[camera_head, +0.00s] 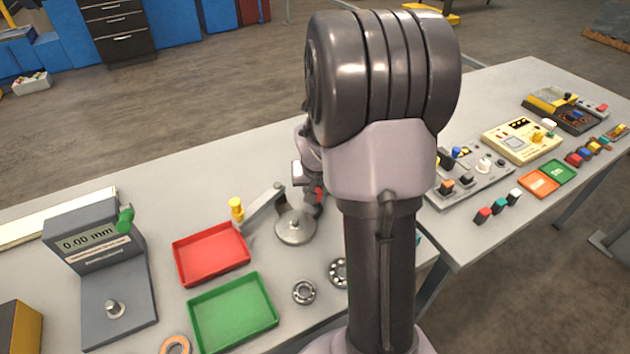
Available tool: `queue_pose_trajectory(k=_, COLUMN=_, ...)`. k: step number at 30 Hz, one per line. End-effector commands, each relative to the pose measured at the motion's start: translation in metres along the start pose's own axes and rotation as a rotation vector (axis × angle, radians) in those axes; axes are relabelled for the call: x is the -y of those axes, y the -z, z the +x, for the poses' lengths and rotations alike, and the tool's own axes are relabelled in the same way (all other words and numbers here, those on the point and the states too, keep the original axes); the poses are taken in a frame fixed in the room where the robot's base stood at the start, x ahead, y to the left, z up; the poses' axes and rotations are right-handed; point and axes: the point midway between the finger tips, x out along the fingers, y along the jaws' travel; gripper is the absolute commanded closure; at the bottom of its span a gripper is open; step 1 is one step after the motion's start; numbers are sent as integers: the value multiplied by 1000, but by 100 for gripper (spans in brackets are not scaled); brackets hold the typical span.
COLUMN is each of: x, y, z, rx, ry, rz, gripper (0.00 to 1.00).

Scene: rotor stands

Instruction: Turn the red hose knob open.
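My arm rises through the middle of the view and hides much of the bench behind it. My gripper (308,187) shows only in part, just left of my arm, above a round metal disc (295,228). A small red piece (318,194) shows at the gripper. I cannot tell whether it is the red hose knob, or whether the gripper touches it. The fingertips are too small and covered to tell open from shut. No hose can be made out.
A red tray (211,254), a green tray (233,313), bearings (304,292) and a grey gauge reading 0.00 mm (92,243) stand on the left bench. A yellow-topped post (237,208) stands near the disc. Control panels (523,140) and small coloured blocks crowd the right bench.

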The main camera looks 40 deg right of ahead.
Motion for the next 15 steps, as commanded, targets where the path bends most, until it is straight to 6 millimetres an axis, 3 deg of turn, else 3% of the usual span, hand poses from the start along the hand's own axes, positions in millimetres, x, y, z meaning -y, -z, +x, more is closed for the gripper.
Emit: queue_pose_trajectory(k=15, x=-3, y=0, z=4, rx=-5, ry=137, rz=-330, gripper=100)
